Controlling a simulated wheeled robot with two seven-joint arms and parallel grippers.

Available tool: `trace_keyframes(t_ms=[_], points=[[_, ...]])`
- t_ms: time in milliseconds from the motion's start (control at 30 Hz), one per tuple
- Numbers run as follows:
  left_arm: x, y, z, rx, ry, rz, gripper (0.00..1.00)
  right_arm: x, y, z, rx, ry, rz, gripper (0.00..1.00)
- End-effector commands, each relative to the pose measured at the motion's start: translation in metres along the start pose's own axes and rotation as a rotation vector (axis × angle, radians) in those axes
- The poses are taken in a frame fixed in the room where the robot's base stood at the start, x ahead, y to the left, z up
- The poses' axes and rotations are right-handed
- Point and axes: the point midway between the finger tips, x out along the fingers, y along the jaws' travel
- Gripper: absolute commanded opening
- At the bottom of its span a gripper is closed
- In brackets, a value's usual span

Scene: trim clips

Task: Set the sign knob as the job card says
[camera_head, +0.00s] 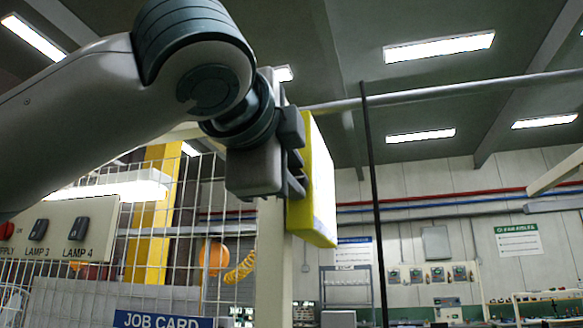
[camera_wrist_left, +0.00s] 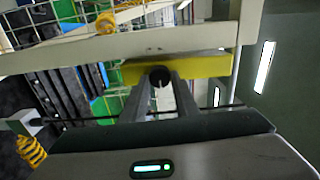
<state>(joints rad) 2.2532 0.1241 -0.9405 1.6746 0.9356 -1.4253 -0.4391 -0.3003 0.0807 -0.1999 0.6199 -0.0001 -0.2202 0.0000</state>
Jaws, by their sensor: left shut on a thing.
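The yellow sign box (camera_head: 320,190) is on the cream post, right of my left gripper (camera_head: 294,172), with its edge towards me. In the left wrist view the yellow box (camera_wrist_left: 205,67) lies across the top of the fingers. My left gripper (camera_wrist_left: 158,85) is shut on the sign knob (camera_wrist_left: 159,76), a small dark round end between the fingertips. In the head view the knob is hidden by the gripper, and its setting cannot be read. The job card (camera_head: 160,320) shows only its blue heading at the bottom edge; its text is out of view.
A switch panel (camera_head: 55,238) marked LAMP 3 and LAMP 4 hangs on the white wire mesh (camera_head: 185,235) at left. A cream post (camera_head: 272,262) stands below the gripper. A thin black pole (camera_head: 373,190) stands right of the sign. Shelving is far behind.

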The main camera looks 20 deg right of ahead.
Motion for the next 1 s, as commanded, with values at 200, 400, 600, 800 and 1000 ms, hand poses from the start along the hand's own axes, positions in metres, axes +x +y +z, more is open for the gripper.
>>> trace_keyframes(t_ms=[200, 400, 600, 800, 1000], points=[[0.0003, 0.0014, -0.0004, 0.048, 0.001, 0.002, 0.05, -0.0016, -0.0001, -0.0003, 0.000, 0.000, 0.000, 0.31], [0.0003, 0.0018, -0.0005, 0.054, 0.001, 0.003, 0.05, -0.0015, -0.0001, -0.0004, 0.000, 0.000, 0.000, 0.31], [0.0003, 0.0019, -0.0006, 0.053, 0.001, 0.003, 0.30, -0.0015, -0.0003, -0.0005, 0.000, 0.001, 0.000, 0.31], [0.0002, 0.0013, -0.0005, 0.052, 0.000, 0.002, 0.45, -0.0016, -0.0011, -0.0007, 0.001, 0.001, -0.001, 0.31], [-0.0005, 0.0009, -0.0003, 0.052, 0.000, 0.001, 0.45, -0.0012, -0.0015, -0.0008, 0.001, 0.001, -0.002, 0.31]])
